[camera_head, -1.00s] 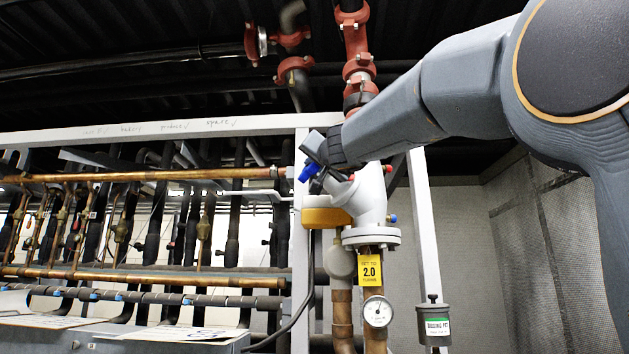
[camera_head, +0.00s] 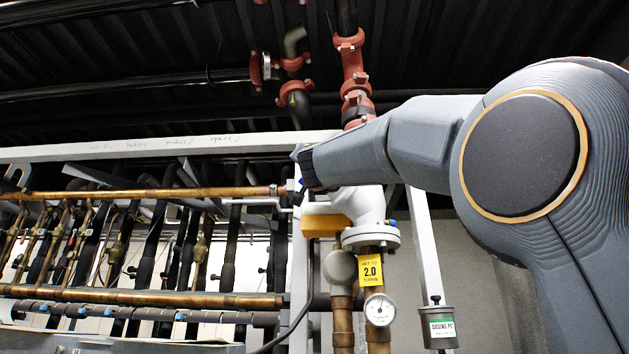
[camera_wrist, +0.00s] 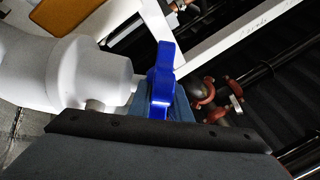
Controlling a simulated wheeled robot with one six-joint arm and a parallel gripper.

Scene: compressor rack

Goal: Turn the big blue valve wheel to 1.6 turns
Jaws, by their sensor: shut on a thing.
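The blue valve wheel (camera_wrist: 163,70) shows in the wrist view as a lobed blue handle, seen nearly edge-on, at the end of the white valve body (camera_wrist: 85,75). My gripper (camera_wrist: 165,108) is shut on the wheel's near part. In the head view my gripper (camera_head: 303,166) is at the upper left end of the white valve body (camera_head: 362,206), and my wrist hides most or all of the wheel. A yellow tag (camera_head: 370,270) below the valve reads 2.0. I cannot read the wheel's turn count.
A round gauge (camera_head: 380,310) sits on the pipe below the valve. A yellow-orange box (camera_head: 322,226) is close beside the valve. The white frame post (camera_head: 300,270) and copper pipes (camera_head: 150,194) are to the left. A grey dosing pot (camera_head: 438,327) hangs at right.

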